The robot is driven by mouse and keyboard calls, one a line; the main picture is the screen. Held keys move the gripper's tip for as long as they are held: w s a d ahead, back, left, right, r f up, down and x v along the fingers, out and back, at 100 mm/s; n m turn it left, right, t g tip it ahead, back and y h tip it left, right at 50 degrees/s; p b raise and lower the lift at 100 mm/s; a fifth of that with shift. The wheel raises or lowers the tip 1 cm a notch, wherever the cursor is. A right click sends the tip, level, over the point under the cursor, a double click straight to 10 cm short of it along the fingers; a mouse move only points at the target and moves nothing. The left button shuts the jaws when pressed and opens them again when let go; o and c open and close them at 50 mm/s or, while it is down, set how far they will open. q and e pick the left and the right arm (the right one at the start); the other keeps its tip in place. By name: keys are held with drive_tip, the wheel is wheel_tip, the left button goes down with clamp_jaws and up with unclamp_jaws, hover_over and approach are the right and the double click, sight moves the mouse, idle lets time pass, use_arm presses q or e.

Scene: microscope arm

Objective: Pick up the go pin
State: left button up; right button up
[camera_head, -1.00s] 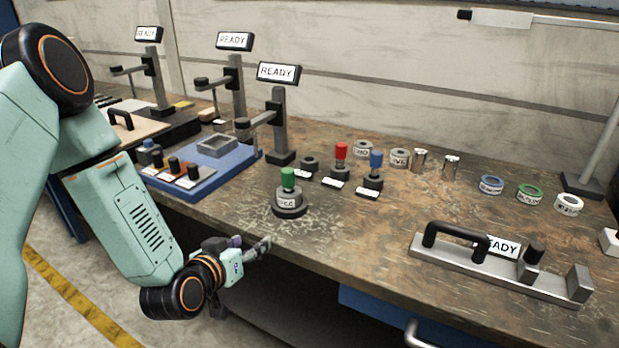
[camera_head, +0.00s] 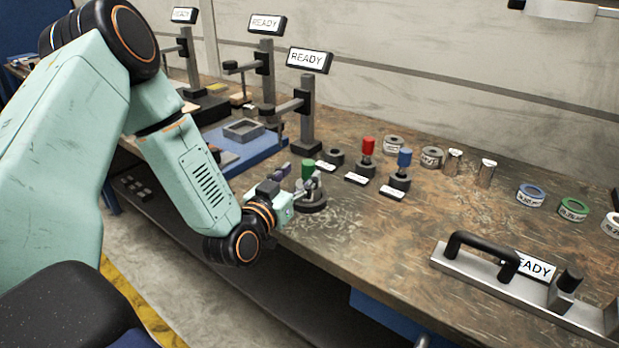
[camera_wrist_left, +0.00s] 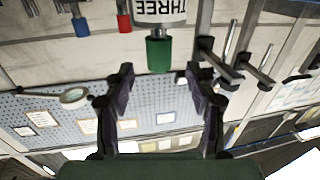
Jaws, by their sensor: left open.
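The go pin, as I take it, is the green-topped pin (camera_head: 308,169) standing upright on a round dark base (camera_head: 313,206) near the table's front edge. In the left wrist view its green end (camera_wrist_left: 159,55) shows upside down, with a white band (camera_wrist_left: 160,11) marked THREE. My left gripper (camera_head: 299,181) is open and empty, right at the pin in the head view. In the left wrist view its two dark fingers (camera_wrist_left: 164,92) are spread, and the green end lies ahead, roughly between them. Whether they touch it, I cannot tell. My right gripper is not in view.
A red-topped pin (camera_head: 368,147) and a blue-topped pin (camera_head: 404,158) stand behind to the right. A post with a READY sign (camera_head: 306,59) rises behind the green pin. A metal fixture with a black handle (camera_head: 481,250) lies at the right. The bench's middle front is clear.

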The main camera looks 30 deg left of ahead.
sight(307, 167)
use_arm(q)
drive_tip(key=w, duration=0.3)
drive_tip(key=shift+w+r+b, duration=0.35)
drive_tip(key=shift+w+a+f, duration=0.1)
drive_tip(key=shift+w+a, duration=0.15)
drive_tip(key=shift+w, duration=0.35)
drive_tip(key=shift+d, duration=0.15)
drive_tip(key=shift+c, duration=1.1)
drive_tip(key=shift+s, duration=0.1)
drive_tip(key=c, duration=0.5)
clamp_jaws()
